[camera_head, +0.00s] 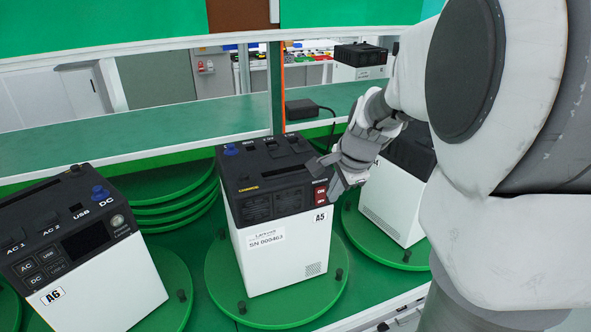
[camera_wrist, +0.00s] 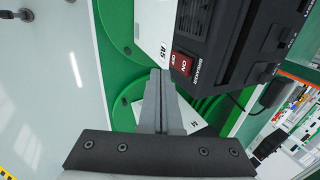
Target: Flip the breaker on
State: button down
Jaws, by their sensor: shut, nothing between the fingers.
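The breaker (camera_head: 320,194) is a red rocker switch on the dark upper front of the power unit labelled A5 (camera_head: 275,235). In the wrist view the breaker (camera_wrist: 181,64) shows ON and OFF lettering, with BREAKER printed beside it. I cannot tell which way the rocker is set. The A5 unit stands upright on a green round turntable (camera_head: 228,300). My gripper (camera_head: 333,180) is at the unit's right front edge, close to the breaker. In the wrist view its fingers (camera_wrist: 158,75) are together and empty, with tips just beside the breaker. Contact cannot be told.
Unit A6 (camera_head: 110,285) stands on a turntable at the left. Another unit (camera_head: 395,208) stands on a turntable at the right, partly behind my arm. A green shelf (camera_head: 180,127) runs behind, with a black adapter (camera_head: 303,109) and cable on it.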

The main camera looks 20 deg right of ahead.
notch_tip(320, 180, up, 10)
jog(key=s, duration=0.2)
jog(key=shift+f, duration=0.1)
